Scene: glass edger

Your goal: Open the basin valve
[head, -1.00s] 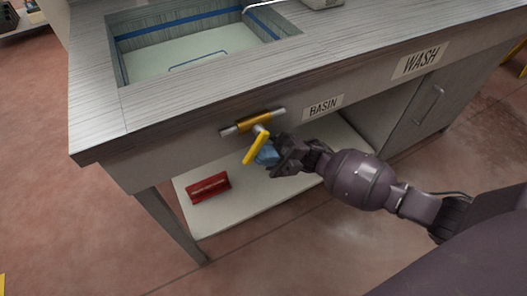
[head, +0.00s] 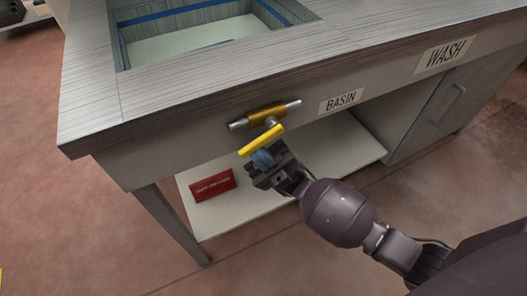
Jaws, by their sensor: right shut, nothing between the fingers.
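The basin valve (head: 267,114) is a brass body on a short steel pipe, on the front panel left of the BASIN label (head: 341,100). Its yellow lever (head: 261,141) slants from lower left to upper right, closer to the pipe's line than to a right angle with it. My right gripper (head: 262,158) is just below the lever, its blue-tipped fingers shut with nothing between them. The fingertips are at or very near the lever's underside; I cannot tell whether they touch. My left gripper is not in view.
The basin (head: 190,40) is sunk in the grey worktop (head: 190,85) above. A red box (head: 212,185) lies on the white lower shelf (head: 235,215). A cabinet door with a handle (head: 453,103) is at the right, under the WASH label (head: 446,54).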

